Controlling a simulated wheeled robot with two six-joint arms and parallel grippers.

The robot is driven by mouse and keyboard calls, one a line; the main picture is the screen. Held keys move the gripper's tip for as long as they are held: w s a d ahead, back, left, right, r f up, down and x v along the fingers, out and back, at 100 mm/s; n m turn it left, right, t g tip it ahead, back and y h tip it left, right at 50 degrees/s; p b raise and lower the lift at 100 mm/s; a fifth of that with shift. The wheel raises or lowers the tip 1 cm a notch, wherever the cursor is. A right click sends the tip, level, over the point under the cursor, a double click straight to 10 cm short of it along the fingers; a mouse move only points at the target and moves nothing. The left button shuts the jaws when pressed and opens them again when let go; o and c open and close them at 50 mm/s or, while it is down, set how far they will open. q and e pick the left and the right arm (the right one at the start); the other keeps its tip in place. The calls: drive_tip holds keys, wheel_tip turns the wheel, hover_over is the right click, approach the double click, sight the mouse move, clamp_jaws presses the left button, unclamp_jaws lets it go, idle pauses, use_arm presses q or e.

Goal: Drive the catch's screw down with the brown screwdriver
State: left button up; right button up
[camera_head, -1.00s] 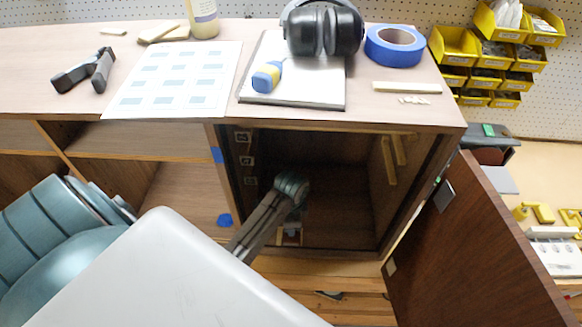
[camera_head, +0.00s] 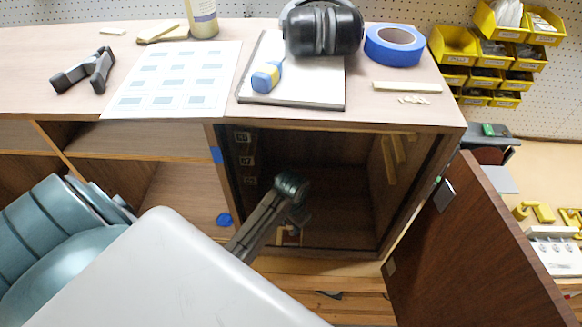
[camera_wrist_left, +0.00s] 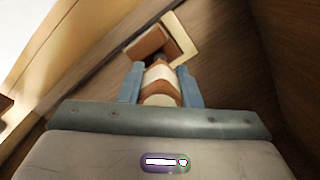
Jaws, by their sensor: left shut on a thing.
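My left gripper (camera_head: 297,212) is inside the open cabinet, low and near its front. In the left wrist view its two blue fingers (camera_wrist_left: 160,88) are shut on the brown screwdriver (camera_wrist_left: 160,78), whose handle shows a pale band. The screwdriver points away from the wrist towards the catch (camera_wrist_left: 180,40), a brown block with a cream edge on the wood. The catch also shows small and partly hidden at the cabinet's bottom front in the head view (camera_head: 291,237). The screw is not visible, and I cannot tell whether the tip touches it. My right gripper is not in view.
The cabinet door (camera_head: 470,240) hangs open to the right. The benchtop above holds ear defenders (camera_head: 325,30), blue tape (camera_head: 394,45), a clamp (camera_head: 84,70) and a printed sheet (camera_head: 172,80).

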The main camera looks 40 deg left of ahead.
use_arm(q)
drive_tip(key=shift+c, duration=0.5)
wheel_tip(320, 180, up, 7)
drive_tip(key=shift+f, duration=3.05)
drive_tip(key=shift+f, duration=0.4)
